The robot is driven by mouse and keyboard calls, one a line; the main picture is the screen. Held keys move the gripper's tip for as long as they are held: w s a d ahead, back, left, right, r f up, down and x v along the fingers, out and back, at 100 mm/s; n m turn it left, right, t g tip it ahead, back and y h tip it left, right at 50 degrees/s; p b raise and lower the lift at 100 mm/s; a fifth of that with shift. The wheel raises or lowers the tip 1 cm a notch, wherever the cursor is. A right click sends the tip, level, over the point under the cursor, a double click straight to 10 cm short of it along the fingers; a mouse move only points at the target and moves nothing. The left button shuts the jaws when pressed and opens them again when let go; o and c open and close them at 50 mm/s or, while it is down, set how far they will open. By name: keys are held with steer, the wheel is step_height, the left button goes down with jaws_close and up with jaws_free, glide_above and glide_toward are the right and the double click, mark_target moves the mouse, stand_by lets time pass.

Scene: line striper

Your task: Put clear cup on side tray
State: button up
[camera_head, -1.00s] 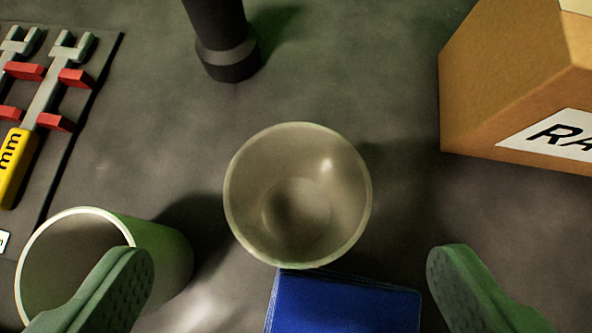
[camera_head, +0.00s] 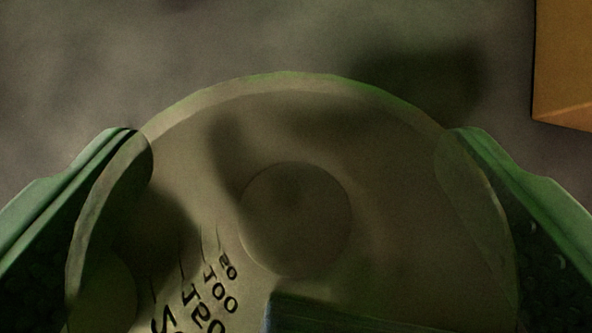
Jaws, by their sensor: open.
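The clear cup (camera_head: 295,130) fills most of the view, seen from above into its open mouth. It is see-through, with dark measuring marks and numbers on its wall at the lower left and a round base showing inside. My gripper (camera_head: 296,165) is open, with one green finger at the left side of the cup and the other at the right. The fingers straddle the cup, and parts of them show through its wall. I cannot tell whether either finger touches it. The side tray is not in view.
The corner of an orange-brown box (camera_head: 565,65) stands at the upper right. The grey surface (camera_head: 200,45) beyond the cup is clear. A dark blue thing (camera_head: 330,315) shows dimly at the bottom edge, partly through the cup.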

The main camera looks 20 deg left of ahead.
steer(key=c, duration=1.1)
steer(key=shift+r, duration=0.1)
steer(key=shift+c, duration=0.2)
